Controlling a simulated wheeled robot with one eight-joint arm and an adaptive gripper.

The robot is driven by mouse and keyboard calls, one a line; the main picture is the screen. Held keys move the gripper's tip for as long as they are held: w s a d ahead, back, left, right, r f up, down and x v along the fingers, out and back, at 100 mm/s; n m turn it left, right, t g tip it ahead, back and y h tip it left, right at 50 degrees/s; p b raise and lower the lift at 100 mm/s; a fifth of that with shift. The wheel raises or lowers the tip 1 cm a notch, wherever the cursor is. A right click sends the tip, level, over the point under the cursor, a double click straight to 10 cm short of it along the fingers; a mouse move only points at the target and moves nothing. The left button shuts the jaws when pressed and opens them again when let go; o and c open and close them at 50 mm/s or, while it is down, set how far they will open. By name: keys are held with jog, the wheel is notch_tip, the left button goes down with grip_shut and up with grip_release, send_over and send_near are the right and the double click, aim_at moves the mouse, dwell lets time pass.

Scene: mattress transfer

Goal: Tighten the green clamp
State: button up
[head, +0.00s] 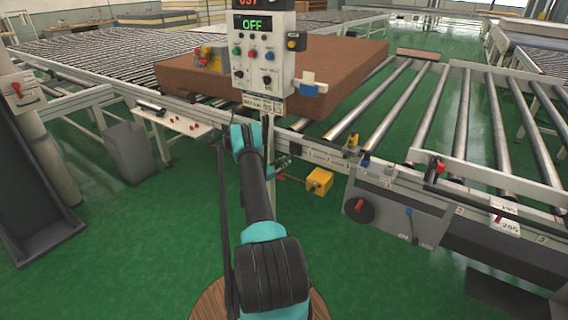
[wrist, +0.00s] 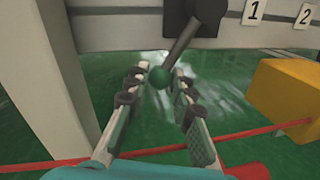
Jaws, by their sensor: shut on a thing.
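The green clamp shows in the wrist view as a dark lever with a green ball knob (wrist: 160,77), hanging at a slant from a black block (wrist: 196,16) on the grey rail. My gripper (wrist: 159,80) has its two fingertips on either side of the knob, shut on it. In the head view my gripper (head: 277,168) is low beside the control post, under the conveyor's near rail. The clamp is small there and mostly hidden by my gripper and the post.
A yellow box (head: 319,181) is just right of my gripper, with a red rod (wrist: 245,133) running across below. The control panel (head: 262,55) reads OFF, on a post. A brown mattress (head: 345,65) lies on the rollers behind.

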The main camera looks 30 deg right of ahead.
jog(key=shift+a, duration=0.1)
grip_shut()
jog(key=w+r+m, duration=0.1)
jog(key=m, duration=0.1)
jog(key=w+a+r+m+y, duration=0.1)
jog(key=r+m, duration=0.1)
jog(key=m, duration=0.1)
jog(key=w+r+m, duration=0.1)
jog(key=r+m, duration=0.1)
jog(key=shift+w+a+m+t+y, duration=0.25)
jog(key=shift+w+m+t+y, duration=0.05)
notch_tip(320, 180, up, 2)
jog(key=m, duration=0.3)
jog(key=shift+w+r+t+y, duration=0.15)
jog(key=shift+r+t+y, duration=0.1)
jog(key=shift+t+y, duration=0.05)
jog(key=shift+r+m+t, duration=0.3)
jog(key=shift+r+m, duration=0.55)
jog(key=shift+m, duration=0.05)
